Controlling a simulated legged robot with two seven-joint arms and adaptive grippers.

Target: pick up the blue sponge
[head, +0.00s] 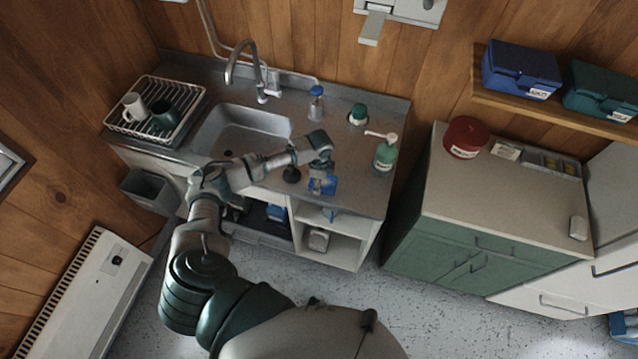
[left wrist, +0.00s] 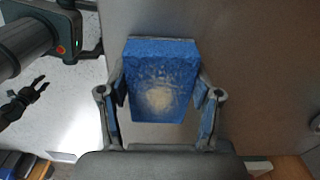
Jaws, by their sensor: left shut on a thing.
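The blue sponge (head: 324,186) is at the front right part of the steel counter in the head view. My left gripper (head: 320,175) reaches over the counter from the left and is at the sponge. In the left wrist view the sponge (left wrist: 160,85) sits between the two fingers of my left gripper (left wrist: 160,98), which are shut on its sides. Its near face has a pale worn patch. I cannot tell whether the sponge touches the counter or is just above it.
The sink basin (head: 242,130) lies left of the sponge. A green pump bottle (head: 385,155), a green-capped jar (head: 357,115) and a blue-topped spray bottle (head: 316,104) stand behind it. A dish rack (head: 155,108) with two mugs is at the far left. An open shelf (head: 335,240) is below.

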